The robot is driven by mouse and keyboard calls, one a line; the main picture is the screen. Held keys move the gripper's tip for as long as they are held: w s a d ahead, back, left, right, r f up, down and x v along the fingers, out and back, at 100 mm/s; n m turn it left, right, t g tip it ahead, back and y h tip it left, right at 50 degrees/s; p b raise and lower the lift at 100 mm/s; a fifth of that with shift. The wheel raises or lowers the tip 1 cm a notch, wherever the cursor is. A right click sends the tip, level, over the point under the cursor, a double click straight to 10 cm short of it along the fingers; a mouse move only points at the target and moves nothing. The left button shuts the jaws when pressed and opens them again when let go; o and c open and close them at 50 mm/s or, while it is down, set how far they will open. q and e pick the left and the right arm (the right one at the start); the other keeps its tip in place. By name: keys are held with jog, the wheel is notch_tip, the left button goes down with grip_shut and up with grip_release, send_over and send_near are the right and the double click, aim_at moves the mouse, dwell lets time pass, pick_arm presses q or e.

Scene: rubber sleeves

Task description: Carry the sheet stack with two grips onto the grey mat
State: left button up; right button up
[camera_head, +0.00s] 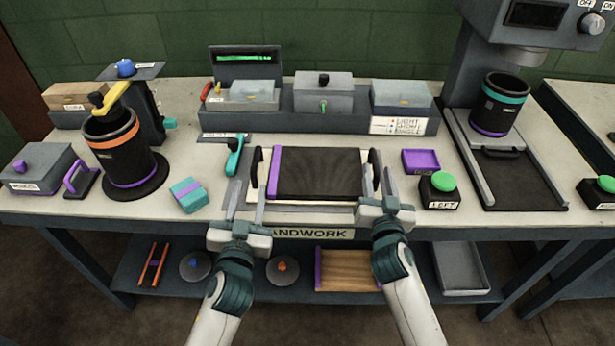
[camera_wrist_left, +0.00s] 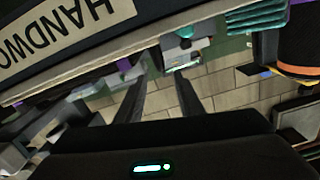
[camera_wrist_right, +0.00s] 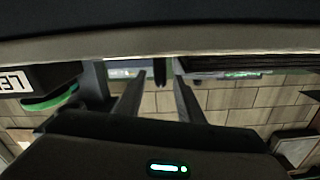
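The sheet stack (camera_head: 318,172) is black with a purple strip along its left edge. It lies flat at the middle of the bench on a pale base. A black upright grip (camera_head: 255,167) stands at its left side and another (camera_head: 374,165) at its right side. My left gripper (camera_head: 247,195) is open near the left grip; whether the grip lies between its fingers is unclear. My right gripper (camera_head: 376,186) is open near the right grip, and a dark upright piece (camera_wrist_right: 162,75) shows between its fingers in the right wrist view. I cannot surely pick out the grey mat.
A teal-purple block (camera_head: 188,194) and dark canister (camera_head: 122,150) stand left. A purple tray (camera_head: 421,161) and green button (camera_head: 443,182) stand right, before the press (camera_head: 490,40). A grey organiser (camera_head: 210,122) lines the back. The bench front edge is close to both grippers.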

jog(key=s, duration=0.7)
jog(key=shift+s, duration=0.1)
dwell(0.5)
